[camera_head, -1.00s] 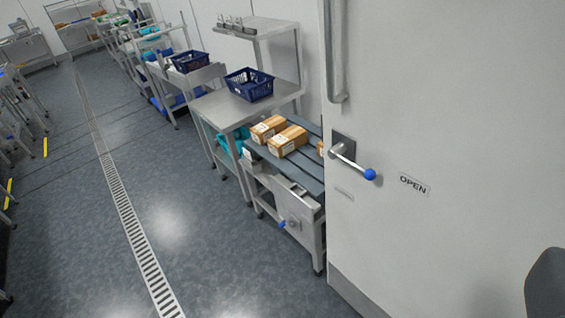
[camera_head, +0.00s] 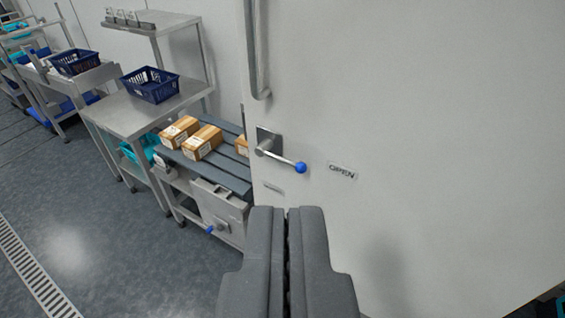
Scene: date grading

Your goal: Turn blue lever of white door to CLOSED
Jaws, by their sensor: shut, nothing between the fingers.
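The white door (camera_head: 420,120) fills the right half of the view. Its lever (camera_head: 280,157) has a metal arm on a dark square plate and a blue ball knob (camera_head: 300,168) at its end. The lever points right and slightly down, toward a label (camera_head: 343,172) that reads OPEN. No CLOSED label can be made out; a small pale plate (camera_head: 272,187) below the lever is too blurred to read. My gripper (camera_head: 287,210) is shut and empty at the bottom middle, below the lever in the picture and apart from it.
Left of the door stand a grey slatted conveyor (camera_head: 215,165) with cardboard boxes (camera_head: 202,142), a steel table (camera_head: 125,112) with a blue basket (camera_head: 150,86), and more carts. Floor (camera_head: 90,200) is free at left.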

